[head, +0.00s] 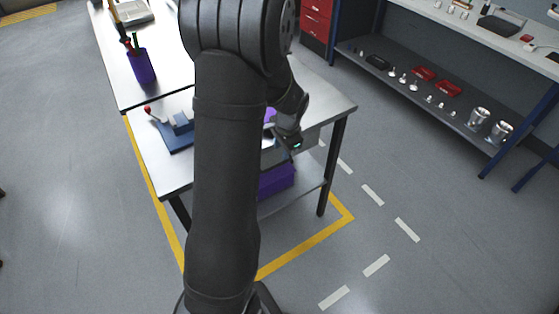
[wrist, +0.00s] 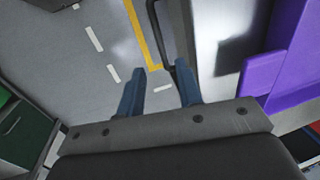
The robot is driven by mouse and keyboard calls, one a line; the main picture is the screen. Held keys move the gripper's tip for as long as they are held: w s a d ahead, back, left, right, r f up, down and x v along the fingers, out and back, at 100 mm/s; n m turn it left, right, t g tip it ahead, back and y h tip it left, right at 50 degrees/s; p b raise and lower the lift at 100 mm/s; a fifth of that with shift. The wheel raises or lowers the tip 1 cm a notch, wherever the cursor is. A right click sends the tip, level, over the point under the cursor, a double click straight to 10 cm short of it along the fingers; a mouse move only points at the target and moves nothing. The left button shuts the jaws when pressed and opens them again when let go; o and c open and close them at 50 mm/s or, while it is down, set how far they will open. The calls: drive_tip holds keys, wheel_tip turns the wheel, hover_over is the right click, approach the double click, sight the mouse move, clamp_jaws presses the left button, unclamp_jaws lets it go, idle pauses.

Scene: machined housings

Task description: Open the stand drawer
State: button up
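The stand is a metal table with a pale top (head: 325,95) and dark legs. A grey drawer-like box (head: 312,138) shows under its right edge, partly hidden by my arm. In the wrist view a dark bar handle (wrist: 158,38) runs along a grey front (wrist: 187,38). My gripper (wrist: 160,70) has its two blue fingers apart with nothing held between them. The handle's lower end is close to the right fingertip; I cannot tell whether they touch. In the head view my gripper (head: 292,150) is at the stand's right side, with its fingers mostly hidden.
A purple block (wrist: 285,70) stands close on the right in the wrist view. A purple bin (head: 276,180) sits on the stand's lower shelf. A blue fixture (head: 180,125) is on the top's left. A workbench with shelf (head: 450,110) stands at right; open floor lies between.

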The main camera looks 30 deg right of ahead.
sight(279, 164)
drive_tip(key=f, duration=0.2)
drive_tip(key=w+f, duration=0.1)
drive_tip(key=f, duration=0.4)
drive_tip(key=shift+w+f, duration=0.3)
drive_tip(key=shift+f, duration=0.1)
drive_tip(key=shift+c, duration=0.3)
clamp_jaws()
